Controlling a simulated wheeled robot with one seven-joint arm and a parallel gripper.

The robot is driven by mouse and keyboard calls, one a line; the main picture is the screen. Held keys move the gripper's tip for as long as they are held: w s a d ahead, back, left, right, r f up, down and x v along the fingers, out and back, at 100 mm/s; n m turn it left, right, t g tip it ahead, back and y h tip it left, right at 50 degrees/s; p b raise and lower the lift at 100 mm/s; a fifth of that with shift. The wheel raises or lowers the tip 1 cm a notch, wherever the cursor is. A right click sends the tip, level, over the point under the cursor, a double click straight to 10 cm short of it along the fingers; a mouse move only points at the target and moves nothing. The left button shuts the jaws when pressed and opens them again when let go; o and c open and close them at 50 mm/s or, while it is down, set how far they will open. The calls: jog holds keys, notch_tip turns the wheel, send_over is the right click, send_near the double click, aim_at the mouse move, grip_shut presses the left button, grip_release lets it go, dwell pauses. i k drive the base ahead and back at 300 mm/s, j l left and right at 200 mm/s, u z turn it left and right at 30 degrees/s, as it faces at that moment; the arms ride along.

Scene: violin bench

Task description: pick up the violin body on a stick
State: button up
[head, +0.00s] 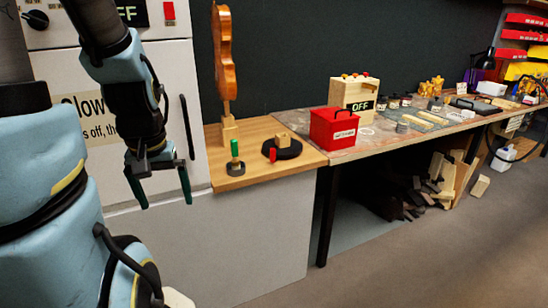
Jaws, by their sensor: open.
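The violin body (225,58) is orange-brown and stands upright, its edge turned mostly toward me. It is on a thin stick (226,107) set in a pale wooden block (229,129), on the wooden top (240,178) at the left end of the bench. My gripper (165,197) is open and empty, with its dark green fingers pointing down. In the picture it is left of and below the violin body, in front of the white cabinet, apart from the stick.
A wooden box marked OFF (352,98) is behind. The white cabinet (182,68) borders the left. Floor (400,262) is clear at front right.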

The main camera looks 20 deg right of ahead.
aim_at(220, 18)
jog(key=u, duration=0.8)
jog(key=l+u, duration=0.4)
jog(key=k+l+u, duration=0.15)
jog(key=l+u, duration=0.15)
jog(key=u, duration=0.15)
jog(key=k+l+u, duration=0.15)
jog(key=l+u, duration=0.25)
jog(key=k+l+u, duration=0.2)
jog(key=u, duration=0.2)
jog(key=k+l+u, duration=0.1)
jog(key=k+l, duration=0.3)
jog(key=k+l+u, duration=0.1)
jog(key=k+l, duration=0.25)
jog(key=k, duration=0.2)
jog(key=k+l+u, duration=0.1)
jog(key=k+l, duration=0.25)
jog(key=k, duration=0.1)
